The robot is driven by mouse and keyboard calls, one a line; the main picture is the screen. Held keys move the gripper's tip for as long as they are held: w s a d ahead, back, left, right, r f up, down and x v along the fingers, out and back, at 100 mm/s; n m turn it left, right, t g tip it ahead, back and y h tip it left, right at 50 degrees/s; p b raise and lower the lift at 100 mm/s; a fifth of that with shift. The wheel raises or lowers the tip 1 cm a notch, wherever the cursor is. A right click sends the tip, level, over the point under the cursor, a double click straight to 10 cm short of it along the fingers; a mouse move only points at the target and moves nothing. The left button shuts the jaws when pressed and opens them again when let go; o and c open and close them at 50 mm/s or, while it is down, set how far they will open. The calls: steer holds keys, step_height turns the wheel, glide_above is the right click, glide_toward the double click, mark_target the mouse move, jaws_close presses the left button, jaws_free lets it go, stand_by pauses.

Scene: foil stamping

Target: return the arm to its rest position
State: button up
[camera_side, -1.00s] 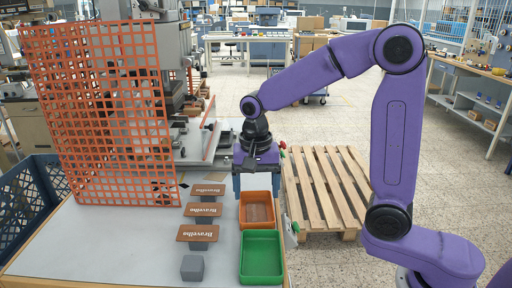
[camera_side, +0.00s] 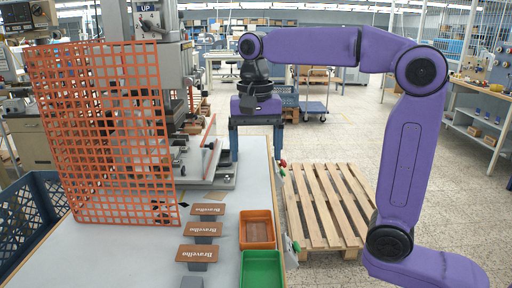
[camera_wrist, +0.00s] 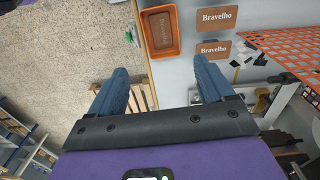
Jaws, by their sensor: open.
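My gripper (camera_side: 256,148) hangs in the air above the far part of the table in the side view, with its blue fingers pointing down. The fingers are wide apart and nothing is between them. The wrist view also shows my gripper (camera_wrist: 160,80) open and empty. The upper arm link runs nearly level and the elbow is high. The gripper is well above the orange tray (camera_side: 271,229) and touches nothing that I can see.
Three "Bravelho" plaques (camera_side: 202,229) stand in a row left of the orange tray. A green tray (camera_side: 246,272) is in front. An orange mesh guard (camera_side: 100,140) and the press (camera_side: 160,80) are on the left. A wooden pallet (camera_side: 325,200) lies right of the table.

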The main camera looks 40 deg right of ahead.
stand_by(0.3)
steer(key=s+d+f+n, duration=0.3)
steer(key=s+f+n, duration=0.5)
steer(key=s+n, duration=0.2)
steer(key=s+d+f+n, duration=0.3)
steer(key=s+f+n, duration=0.5)
steer(key=s+n, duration=0.3)
steer(key=s, duration=0.2)
steer(key=shift+s+y, duration=0.3)
steer(key=shift+s, duration=0.1)
